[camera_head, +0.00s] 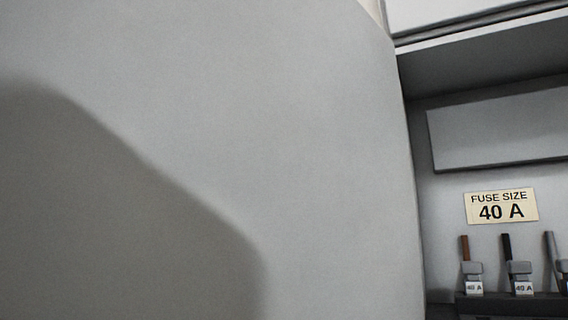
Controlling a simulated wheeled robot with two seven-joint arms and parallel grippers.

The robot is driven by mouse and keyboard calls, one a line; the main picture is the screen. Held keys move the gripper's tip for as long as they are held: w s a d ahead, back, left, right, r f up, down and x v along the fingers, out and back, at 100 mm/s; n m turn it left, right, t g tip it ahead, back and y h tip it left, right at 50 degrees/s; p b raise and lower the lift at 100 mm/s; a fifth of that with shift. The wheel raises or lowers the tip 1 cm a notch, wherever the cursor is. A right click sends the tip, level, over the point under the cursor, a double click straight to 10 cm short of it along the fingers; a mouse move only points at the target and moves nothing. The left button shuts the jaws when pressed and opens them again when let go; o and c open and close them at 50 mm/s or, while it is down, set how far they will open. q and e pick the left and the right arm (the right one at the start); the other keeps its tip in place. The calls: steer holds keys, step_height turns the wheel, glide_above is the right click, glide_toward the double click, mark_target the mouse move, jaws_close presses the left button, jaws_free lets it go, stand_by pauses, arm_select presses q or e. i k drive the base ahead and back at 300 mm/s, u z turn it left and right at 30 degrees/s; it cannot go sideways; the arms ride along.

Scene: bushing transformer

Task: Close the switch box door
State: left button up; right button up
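A large pale grey surface (280,130), which looks like the switch box door seen very close, fills the left and middle of the head view. A dark rounded shadow lies over its lower left. To its right the switch box (432,215) is open to view. Inside are a "FUSE SIZE 40 A" label (502,206) and several small fuse holders marked 40 A, one of them a grey holder (472,278) with a brown wire. Neither of my grippers is in view, and the door's handle or latch does not show.
A grey panel (495,128) is mounted inside the box above the label. The box's top edge (480,22) runs along the upper right. The grey surface hides everything on the left, so free room there cannot be judged.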

mark_target(160, 159)
steer(key=z, duration=3.3)
steer(key=k, duration=1.45)
steer(key=u, duration=1.3)
